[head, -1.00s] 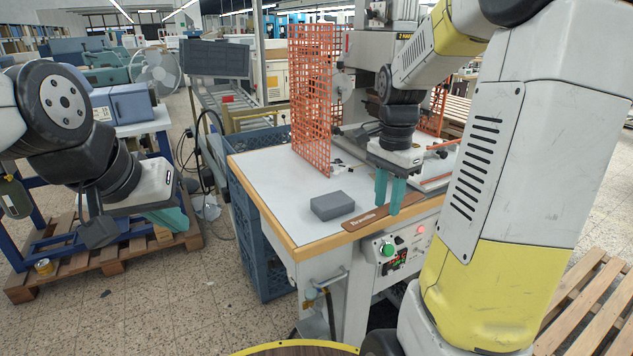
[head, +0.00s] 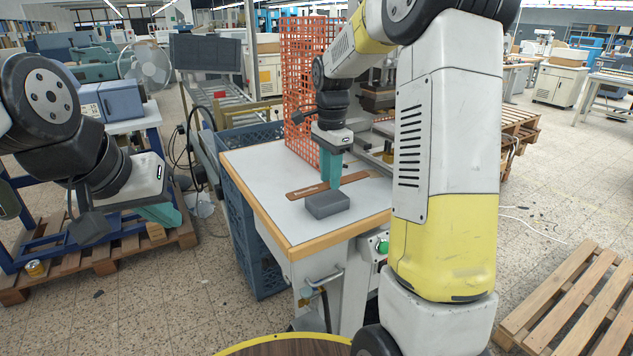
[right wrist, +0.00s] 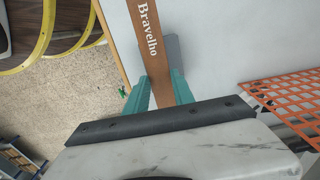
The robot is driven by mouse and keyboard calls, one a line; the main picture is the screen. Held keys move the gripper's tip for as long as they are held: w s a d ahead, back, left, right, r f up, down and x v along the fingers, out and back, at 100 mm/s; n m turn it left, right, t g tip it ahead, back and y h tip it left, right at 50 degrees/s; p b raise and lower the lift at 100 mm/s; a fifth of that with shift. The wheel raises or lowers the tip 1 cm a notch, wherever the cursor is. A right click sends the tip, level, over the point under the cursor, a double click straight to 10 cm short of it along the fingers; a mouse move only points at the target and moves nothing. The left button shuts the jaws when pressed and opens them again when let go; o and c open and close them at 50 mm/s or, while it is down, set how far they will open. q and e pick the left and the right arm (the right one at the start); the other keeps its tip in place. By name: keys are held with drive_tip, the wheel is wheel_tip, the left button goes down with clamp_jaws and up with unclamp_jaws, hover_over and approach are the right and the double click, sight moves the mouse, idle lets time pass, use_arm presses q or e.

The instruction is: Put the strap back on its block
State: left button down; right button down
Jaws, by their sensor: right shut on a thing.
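The brown strap (head: 308,190) with pale lettering is in my right gripper (head: 334,183), whose teal fingers are shut on it. In the right wrist view the strap (right wrist: 149,48) runs between the two fingertips, lettering facing the camera. The grey block (head: 328,205) sits on the white table top near its front edge. In the head view the strap shows just behind the block; in the right wrist view it hides part of the block (right wrist: 173,47). I cannot tell whether they touch. My left gripper (head: 160,214) hangs away to the left; its finger gap is not clear.
The white table (head: 262,180) has a wooden front edge and clear room left of the block. An orange mesh guard (head: 300,80) stands at the back. A blue crate (head: 240,190) is beside the table, and a press stands partly hidden behind my right arm.

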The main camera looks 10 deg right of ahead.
sight(328, 183)
drive_tip(key=shift+w+a+f, duration=0.15)
drive_tip(key=shift+w+f, duration=0.05)
drive_tip(key=shift+f, duration=0.7)
drive_tip(key=shift+w+a+f, duration=0.1)
drive_tip(key=shift+w+f, duration=0.05)
drive_tip(key=shift+f, duration=0.75)
drive_tip(key=shift+f, duration=0.1)
drive_tip(key=c, duration=1.1)
unclamp_jaws()
drive_tip(key=shift+o, duration=0.2)
wheel_tip(328, 183, up, 11)
drive_tip(key=shift+r, duration=0.1)
drive_tip(key=s+r+n+t, duration=0.1)
drive_tip(key=s+r+n, duration=0.15)
drive_tip(key=s, duration=0.25)
drive_tip(key=s+r+n+t+y, duration=0.1)
drive_tip(key=s+n, duration=0.2)
drive_tip(key=s, duration=0.1)
drive_tip(key=s+r+n+t, duration=0.1)
drive_tip(key=s+r+n, duration=0.1)
drive_tip(key=s, duration=0.3)
drive_tip(key=s+a+f+n+t+y, duration=0.1)
drive_tip(key=s+a+f+n+t, duration=0.1)
drive_tip(key=s+n, duration=0.5)
drive_tip(key=s+f+t, duration=0.1)
drive_tip(key=s+f, duration=0.1)
drive_tip(key=s, duration=0.1)
drive_tip(key=shift+s, duration=0.15)
